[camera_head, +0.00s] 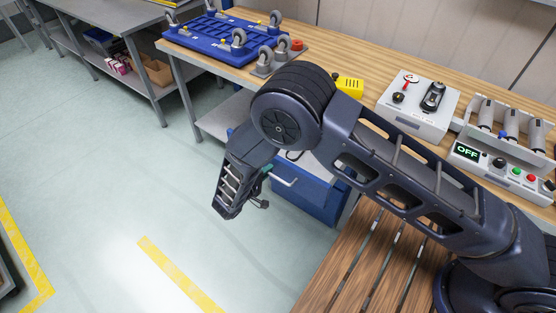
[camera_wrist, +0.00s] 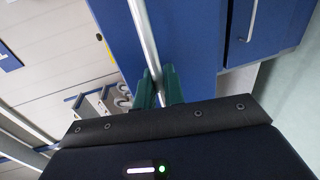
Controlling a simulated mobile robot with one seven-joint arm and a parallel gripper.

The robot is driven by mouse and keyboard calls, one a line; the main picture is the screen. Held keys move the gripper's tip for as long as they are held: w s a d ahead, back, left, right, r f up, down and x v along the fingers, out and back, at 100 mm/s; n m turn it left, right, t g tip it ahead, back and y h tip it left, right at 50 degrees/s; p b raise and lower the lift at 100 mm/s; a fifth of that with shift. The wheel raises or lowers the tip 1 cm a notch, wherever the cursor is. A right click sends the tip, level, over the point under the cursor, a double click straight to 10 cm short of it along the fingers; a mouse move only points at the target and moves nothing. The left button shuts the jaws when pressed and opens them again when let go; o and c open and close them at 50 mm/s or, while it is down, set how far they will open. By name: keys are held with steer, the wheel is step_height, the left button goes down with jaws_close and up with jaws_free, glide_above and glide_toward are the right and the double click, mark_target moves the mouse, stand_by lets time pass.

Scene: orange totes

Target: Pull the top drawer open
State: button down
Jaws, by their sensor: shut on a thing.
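The blue drawer unit (camera_head: 315,197) is under the workbench, partly hidden by my arm in the head view. A pale bar handle (camera_head: 285,181) stands out from its front. My gripper (camera_head: 266,173) is at this handle, with little of its fingers showing. In the wrist view, the green fingertips (camera_wrist: 158,88) are closed around the long metal handle (camera_wrist: 145,35), in front of a blue drawer front (camera_wrist: 190,40). A second blue front (camera_wrist: 270,25) with its own handle lies beside it to the right. I cannot tell how far the gripped drawer is out.
The workbench (camera_head: 335,40) carries a blue wheeled dolly (camera_head: 215,38), a yellow item (camera_head: 349,87) and a control box (camera_head: 418,105). A slatted wooden surface (camera_head: 360,265) is at front right. The floor (camera_head: 120,180) left of my gripper is clear.

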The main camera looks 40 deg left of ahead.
steer(key=shift+f+v, duration=0.2)
steer(key=shift+v, duration=0.65)
steer(key=shift+f+v, duration=0.15)
steer(key=shift+v, duration=0.75)
steer(key=shift+f+v, duration=0.2)
steer(key=shift+v, duration=0.65)
steer(key=c, duration=1.6)
jaws_free()
steer(key=shift+s, duration=0.1)
steer(key=v, duration=1)
steer(key=shift+s, duration=0.35)
steer(key=shift+w, duration=0.1)
